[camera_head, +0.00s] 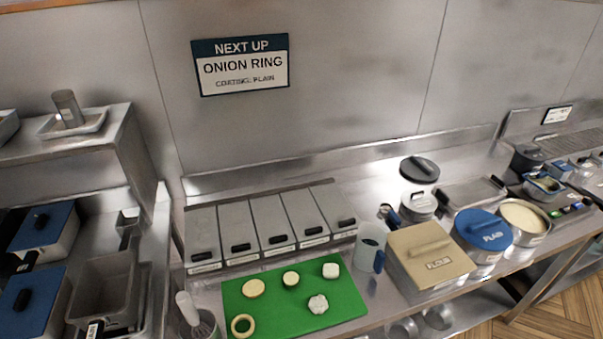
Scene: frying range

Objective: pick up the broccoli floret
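A green cutting board (275,322) lies at the front of the steel counter with several pale food pieces on it. A bumpy whitish floret-like piece (318,304) sits right of the board's middle; no green floret shows, and I cannot tell whether this piece is broccoli or cauliflower. An onion ring (236,330) lies at the board's front left. A pale round slice (253,288), a small greenish-rimmed slice (291,279) and a whitish chunky piece (331,270) lie farther back. Neither of my grippers is in view.
Lidded steel bins (272,222) stand behind the board. A cup (371,245), a beige lidded box (430,258) and a blue-lidded pot (483,232) stand to its right. A white-handled tool (187,305) stands at its left. A wall sign (241,65) reads "ONION RING, COATING: PLAIN".

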